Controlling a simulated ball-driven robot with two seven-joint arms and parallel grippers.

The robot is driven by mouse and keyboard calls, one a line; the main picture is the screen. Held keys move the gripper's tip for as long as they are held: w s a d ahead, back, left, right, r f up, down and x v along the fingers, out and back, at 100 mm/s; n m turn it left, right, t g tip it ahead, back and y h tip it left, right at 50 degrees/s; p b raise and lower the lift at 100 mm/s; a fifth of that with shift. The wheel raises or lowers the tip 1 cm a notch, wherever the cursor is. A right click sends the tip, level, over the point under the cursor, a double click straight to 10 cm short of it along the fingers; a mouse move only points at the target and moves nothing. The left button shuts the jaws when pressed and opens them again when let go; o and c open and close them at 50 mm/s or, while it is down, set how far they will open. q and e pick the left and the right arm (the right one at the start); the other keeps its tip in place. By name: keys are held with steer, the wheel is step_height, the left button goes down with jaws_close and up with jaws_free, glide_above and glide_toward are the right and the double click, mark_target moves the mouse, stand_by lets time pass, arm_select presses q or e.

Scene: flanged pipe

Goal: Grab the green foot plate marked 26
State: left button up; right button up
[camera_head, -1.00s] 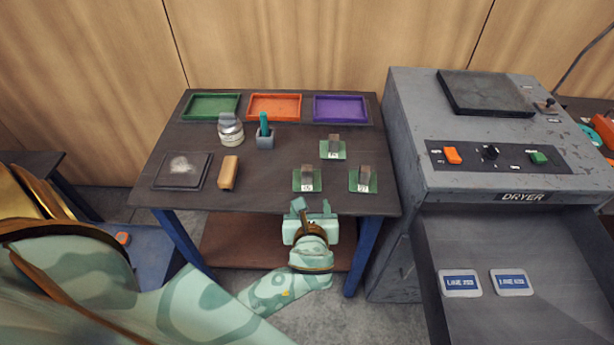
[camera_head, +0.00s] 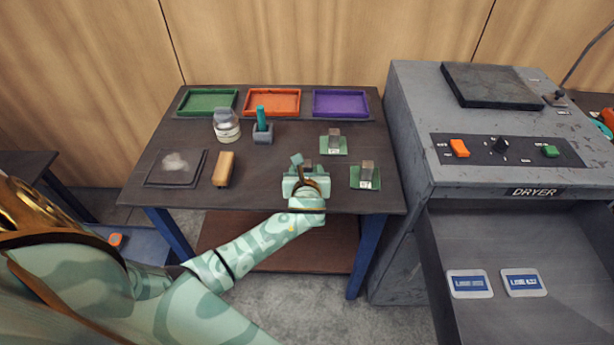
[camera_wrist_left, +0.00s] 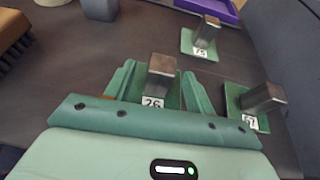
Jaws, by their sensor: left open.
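The green foot plate marked 26 (camera_wrist_left: 152,103) carries an upright grey metal block and lies on the dark table. In the left wrist view it sits between the two open fingers of my left gripper (camera_wrist_left: 158,85), with a finger on each side of the block. In the head view my left gripper (camera_head: 304,168) is over that plate and hides most of it. Two similar green plates stand nearby: one marked 75 (camera_wrist_left: 200,45) farther back, and one (camera_wrist_left: 255,105) to the right, its label partly readable. My right gripper does not show.
Green (camera_head: 208,101), orange (camera_head: 273,102) and purple (camera_head: 340,103) trays line the table's back. A jar (camera_head: 227,126), a grey holder (camera_head: 263,134), a brush (camera_head: 223,169) and a dark pad (camera_head: 165,179) stand left. The dryer (camera_head: 500,130) is at the right.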

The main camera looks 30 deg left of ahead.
arm_select(q)
steer(key=c, duration=1.1)
steer(key=shift+w+r, duration=0.1)
jaws_close()
